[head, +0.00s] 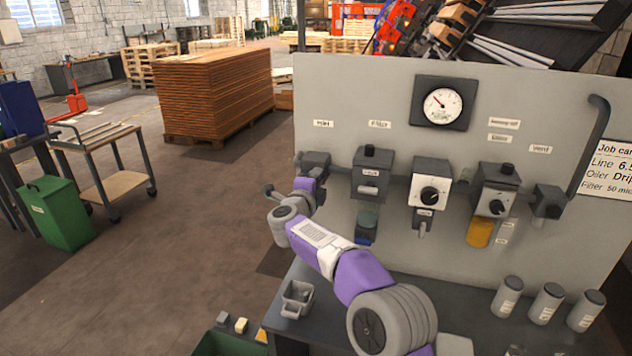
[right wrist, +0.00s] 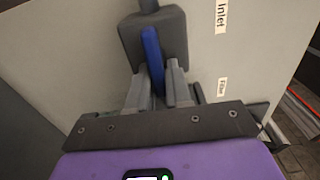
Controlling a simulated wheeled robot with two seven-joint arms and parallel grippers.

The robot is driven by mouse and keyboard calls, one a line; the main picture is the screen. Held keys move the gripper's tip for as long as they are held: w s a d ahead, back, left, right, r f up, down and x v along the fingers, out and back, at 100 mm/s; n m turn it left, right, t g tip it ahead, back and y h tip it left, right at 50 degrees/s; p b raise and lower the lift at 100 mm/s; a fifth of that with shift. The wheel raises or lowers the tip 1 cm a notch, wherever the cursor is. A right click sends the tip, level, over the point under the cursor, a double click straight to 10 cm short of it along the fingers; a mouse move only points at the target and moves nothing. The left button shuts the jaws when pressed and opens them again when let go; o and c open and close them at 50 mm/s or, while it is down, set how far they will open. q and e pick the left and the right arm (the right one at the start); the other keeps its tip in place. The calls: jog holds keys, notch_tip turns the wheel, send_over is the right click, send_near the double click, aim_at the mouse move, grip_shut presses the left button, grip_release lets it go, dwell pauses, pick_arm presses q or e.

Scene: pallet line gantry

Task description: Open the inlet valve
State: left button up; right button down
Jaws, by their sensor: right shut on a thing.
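The inlet valve is a dark grey block (head: 316,165) at the left of the grey panel, under a small label (head: 322,124). In the right wrist view the valve body (right wrist: 170,30) shows close up, with a blue lever (right wrist: 152,55) in front of it. The lever looks slightly tilted from the line of the pipe stub at the top. My right gripper (right wrist: 156,88) is shut on the blue lever, one finger on each side. In the head view my right gripper (head: 308,181) is at the valve, its fingers mostly hidden. My left gripper is not in view.
Beside the valve stand the filter unit (head: 371,175), regulator (head: 430,190), oiler (head: 494,195) and vent valve (head: 548,202). A gauge (head: 443,104) is above. The bench (head: 460,312) below carries several grey cylinders (head: 508,297) and a small grey container (head: 297,298).

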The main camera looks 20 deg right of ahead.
dwell(0.3)
jog(key=c, duration=1.1)
grip_release()
jog(key=shift+a, duration=0.1)
jog(key=v, duration=0.7)
jog(key=shift+s+a+b, duration=0.1)
jog(key=shift+s+b, duration=0.15)
jog(key=shift+b, duration=0.1)
